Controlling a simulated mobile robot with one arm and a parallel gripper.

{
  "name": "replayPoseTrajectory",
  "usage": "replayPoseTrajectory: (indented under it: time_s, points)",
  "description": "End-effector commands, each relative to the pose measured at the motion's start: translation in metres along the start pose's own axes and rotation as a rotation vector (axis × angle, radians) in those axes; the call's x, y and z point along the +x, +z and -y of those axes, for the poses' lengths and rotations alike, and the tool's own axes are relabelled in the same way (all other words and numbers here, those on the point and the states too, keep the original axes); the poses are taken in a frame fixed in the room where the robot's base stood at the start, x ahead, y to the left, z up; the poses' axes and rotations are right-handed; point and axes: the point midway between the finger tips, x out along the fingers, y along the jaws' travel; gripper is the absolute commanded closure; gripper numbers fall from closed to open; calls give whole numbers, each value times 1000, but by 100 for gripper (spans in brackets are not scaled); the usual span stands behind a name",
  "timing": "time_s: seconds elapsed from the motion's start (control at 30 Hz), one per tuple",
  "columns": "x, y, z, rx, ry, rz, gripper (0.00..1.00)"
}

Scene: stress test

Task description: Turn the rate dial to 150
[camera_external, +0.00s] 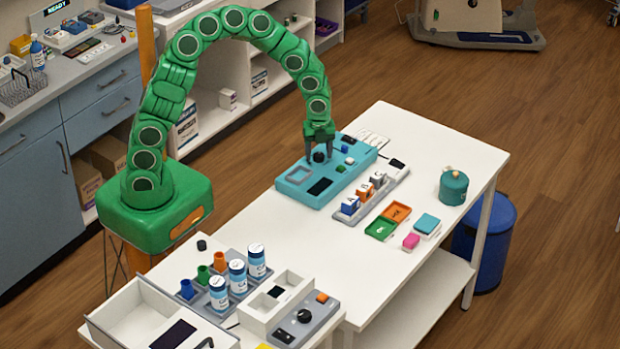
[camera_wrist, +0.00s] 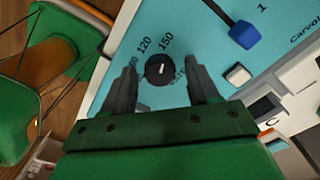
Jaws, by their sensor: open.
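The rate dial (camera_wrist: 160,70) is a round black knob with a short white mark, on a teal panel (camera_wrist: 215,60). The numbers 120 and 150 are printed above it in the wrist view; another label at the left is partly hidden. The white mark points roughly up, toward the 150 side; its exact setting is hard to tell. My gripper (camera_wrist: 162,78) is open, one finger on each side of the dial, with gaps showing. In the external view my gripper (camera_external: 320,152) hangs over the panel (camera_external: 293,190) around the dial (camera_external: 319,157).
A teal canister (camera_external: 453,188) stands farther right on the white table (camera_external: 400,262).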

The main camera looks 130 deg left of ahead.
Motion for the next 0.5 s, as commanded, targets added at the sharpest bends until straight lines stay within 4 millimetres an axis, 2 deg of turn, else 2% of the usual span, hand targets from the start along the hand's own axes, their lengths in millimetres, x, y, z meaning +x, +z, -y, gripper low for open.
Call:
replayPoseTrajectory:
  time_s: [0.27, 0.5]
  points:
    - [-15, 0, 1, 0, -4, -1, 41]
    - [-48, 0, 1, -1, -5, 0, 41]
